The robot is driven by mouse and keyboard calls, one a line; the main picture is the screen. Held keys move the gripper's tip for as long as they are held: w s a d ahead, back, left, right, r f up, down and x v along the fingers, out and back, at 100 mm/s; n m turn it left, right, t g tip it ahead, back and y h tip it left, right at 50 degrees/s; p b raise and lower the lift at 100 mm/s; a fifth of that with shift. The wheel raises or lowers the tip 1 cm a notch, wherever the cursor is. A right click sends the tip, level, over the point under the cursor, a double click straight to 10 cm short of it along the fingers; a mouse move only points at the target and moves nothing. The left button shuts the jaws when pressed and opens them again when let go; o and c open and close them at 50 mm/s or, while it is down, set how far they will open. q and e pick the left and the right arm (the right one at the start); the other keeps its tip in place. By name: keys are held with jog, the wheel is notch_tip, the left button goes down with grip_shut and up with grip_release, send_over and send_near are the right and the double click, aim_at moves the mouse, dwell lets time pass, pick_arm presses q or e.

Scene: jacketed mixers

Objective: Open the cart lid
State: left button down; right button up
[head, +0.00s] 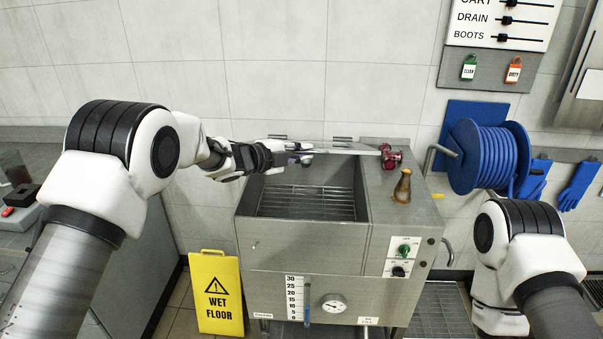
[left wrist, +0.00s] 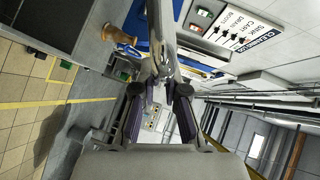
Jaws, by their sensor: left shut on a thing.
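The steel cart (head: 305,240) stands against the tiled wall. Its top left bay is uncovered, and a wire rack (head: 305,203) shows inside. The cart lid (head: 345,148) is raised at the back of the bay and shows nearly edge-on as a thin grey strip. My left gripper (head: 302,153) is at the lid's left part and is shut on it; the exact grip is partly hidden. In the left wrist view, a grey metal piece (left wrist: 161,45) runs up from between my left fingers (left wrist: 160,103). My right arm is at the right, its gripper out of sight.
A brown bottle-like object (head: 402,187) and a dark red fitting (head: 390,157) are on the cart's right top. A yellow wet-floor sign (head: 216,293) stands left of the cart. A blue hose reel (head: 487,157) hangs on the wall at the right.

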pick_arm(q)
jog(key=w+r+p, duration=0.1)
jog(key=r, duration=0.1)
jog(key=w+r+p, duration=0.1)
jog(key=r+p, duration=0.1)
jog(key=r, duration=0.1)
jog(key=w+r+p, duration=0.2)
jog(key=r, duration=0.1)
jog(key=shift+w+r+p, duration=0.3)
jog(key=shift+w+p, duration=0.2)
jog(key=shift+p, duration=0.05)
pick_arm(e)
notch_tip(320, 180, up, 8)
jog(key=shift+f, duration=0.15)
pick_arm(q)
jog(key=c, duration=1.2)
grip_release()
